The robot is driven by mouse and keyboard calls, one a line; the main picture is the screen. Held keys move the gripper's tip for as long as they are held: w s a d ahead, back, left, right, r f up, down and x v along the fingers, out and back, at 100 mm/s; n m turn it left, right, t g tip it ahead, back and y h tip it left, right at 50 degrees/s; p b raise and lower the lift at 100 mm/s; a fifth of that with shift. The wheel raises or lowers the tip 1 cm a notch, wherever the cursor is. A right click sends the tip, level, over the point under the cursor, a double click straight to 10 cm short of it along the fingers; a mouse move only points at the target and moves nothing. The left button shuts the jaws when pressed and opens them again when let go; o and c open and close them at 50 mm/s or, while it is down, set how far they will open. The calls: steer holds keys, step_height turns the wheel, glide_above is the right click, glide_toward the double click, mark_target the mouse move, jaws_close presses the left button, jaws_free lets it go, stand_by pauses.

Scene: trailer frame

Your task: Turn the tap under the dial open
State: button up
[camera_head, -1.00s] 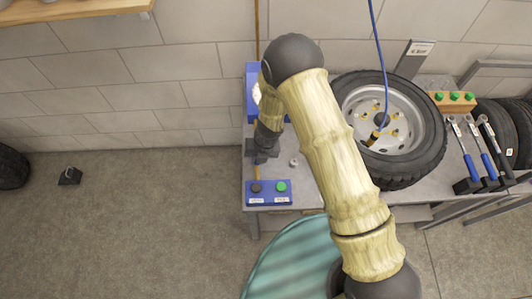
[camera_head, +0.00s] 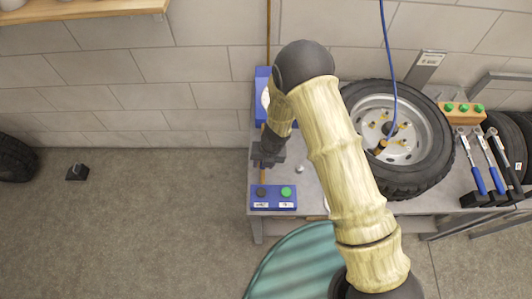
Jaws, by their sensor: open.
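The dial (camera_head: 265,97) has a pale round face on a blue housing at the back left end of the bench, partly hidden behind my arm. My gripper (camera_head: 264,158) is dark grey and sits just in front of and below the dial, over the left end of the bench. A thin orange-brown strip (camera_head: 262,173) shows below the gripper; I cannot tell whether it is part of the tap. The tap itself is not clearly seen and the gripper may cover it. Its jaws are open, but whether they are around or touching anything is hidden.
A blue box with a black and a green button (camera_head: 273,198) stands at the bench's front left. A small pale knob (camera_head: 299,169) is right of the gripper. A tyre on its rim (camera_head: 425,165) and blue-handled tools (camera_head: 478,181) lie further right. The floor at left is mostly clear.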

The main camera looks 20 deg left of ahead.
steer(key=w+d+r, duration=0.1)
steer(key=d+r, duration=0.2)
steer(key=r, duration=1.3)
steer(key=shift+r+p, duration=0.4)
steer(key=shift+p, duration=0.05)
steer(key=shift+w, duration=0.1)
steer(key=s+d+r+n+t, duration=0.1)
steer(key=d+r+n, duration=0.4)
steer(key=d+n, duration=0.5)
steer(key=s+d+r+n+t+h, duration=0.1)
steer(key=d+r+n, duration=0.4)
steer(key=d+n, duration=0.6)
steer(key=s+d+r+n+t+h, duration=0.1)
steer(key=d+r+n, duration=0.4)
steer(key=d+n, duration=0.5)
steer(key=shift+s+d+n, duration=0.15)
steer(key=shift+d+n, duration=0.15)
steer(key=shift+d, duration=0.15)
